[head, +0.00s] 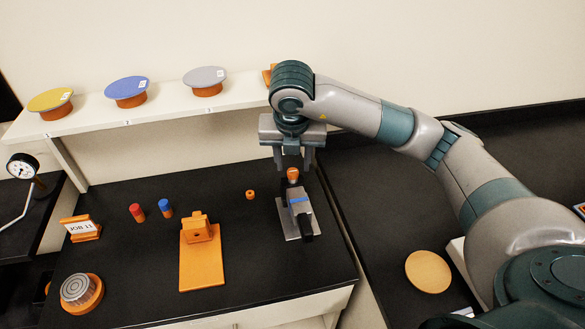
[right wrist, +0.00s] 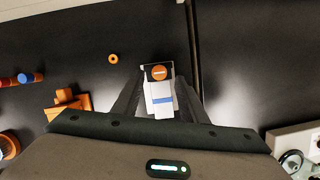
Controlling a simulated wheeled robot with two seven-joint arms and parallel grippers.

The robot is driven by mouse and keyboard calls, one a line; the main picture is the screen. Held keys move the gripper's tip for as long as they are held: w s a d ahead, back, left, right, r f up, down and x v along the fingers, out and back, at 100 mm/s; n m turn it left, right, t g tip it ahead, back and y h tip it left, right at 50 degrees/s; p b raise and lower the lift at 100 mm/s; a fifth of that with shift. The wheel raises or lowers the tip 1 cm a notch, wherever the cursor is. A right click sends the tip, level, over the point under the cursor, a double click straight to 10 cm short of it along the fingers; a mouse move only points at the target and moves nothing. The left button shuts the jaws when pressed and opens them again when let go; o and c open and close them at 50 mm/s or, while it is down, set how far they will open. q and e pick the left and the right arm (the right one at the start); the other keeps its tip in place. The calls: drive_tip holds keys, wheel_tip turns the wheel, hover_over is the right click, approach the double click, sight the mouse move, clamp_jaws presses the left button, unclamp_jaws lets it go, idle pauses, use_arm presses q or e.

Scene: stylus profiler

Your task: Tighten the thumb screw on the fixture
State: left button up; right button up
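A grey fixture (head: 298,214) with a blue stripe and a black end stands on the black bench. An orange thumb screw (head: 292,174) sits upright at its far end. In the right wrist view the screw's round top (right wrist: 160,72) shows a white line, and the fixture (right wrist: 161,104) lies below it in the picture. My right gripper (head: 293,163) points down over the screw. Its fingers are apart on either side, with nothing visibly held. I cannot tell whether the fingertips reach down to the screw's height. My left gripper is not in view.
Left of the fixture are a small orange ring (head: 250,195), an orange plate with a block (head: 202,270), red (head: 137,213) and blue (head: 165,208) cylinders and a sign (head: 81,228). A white shelf (head: 160,112) with coloured discs runs behind. Bare bench surrounds the fixture.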

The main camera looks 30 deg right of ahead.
drive_tip(key=p+v, duration=0.2)
drive_tip(key=v, duration=0.1)
drive_tip(key=shift+r, duration=0.1)
idle(0.5)
drive_tip(key=b+v, duration=0.2)
drive_tip(key=v, duration=1.5)
drive_tip(key=shift+b, duration=0.35)
drive_tip(key=shift+a+r, duration=0.1)
